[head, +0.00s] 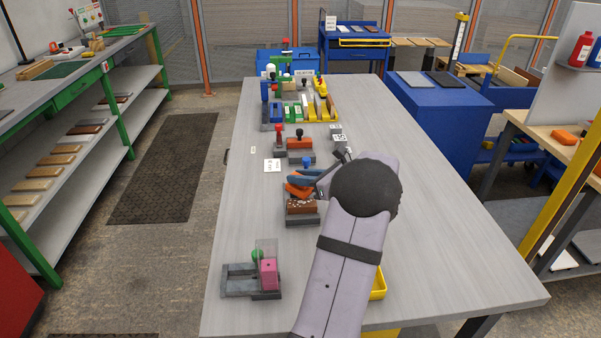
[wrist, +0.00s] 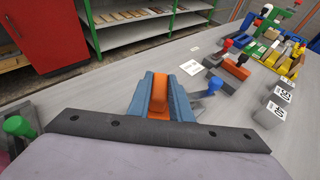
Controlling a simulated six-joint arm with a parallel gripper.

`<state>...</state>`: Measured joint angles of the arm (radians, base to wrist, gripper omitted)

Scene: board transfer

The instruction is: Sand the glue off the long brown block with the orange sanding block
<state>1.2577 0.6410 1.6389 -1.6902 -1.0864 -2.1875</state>
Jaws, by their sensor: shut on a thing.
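The long brown block (head: 302,207) lies in a dark grey holder (head: 303,220) near the middle of the table. Its side shows white glue specks. My gripper (head: 300,184), with blue fingers, is shut on the orange sanding block (head: 297,191). It holds the sanding block just above or against the brown block's top; I cannot tell whether they touch. In the wrist view the orange sanding block (wrist: 159,95) sits between the two blue fingers, and the brown block is hidden there.
A blue-knobbed clamp (head: 306,161) stands right behind the gripper. Beyond it is a fixture with an orange block (head: 299,144) and a red knob. A pink block (head: 268,273) in a grey fixture stands in front. A yellow tray (head: 378,284) is partly behind my arm. The table's right side is clear.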

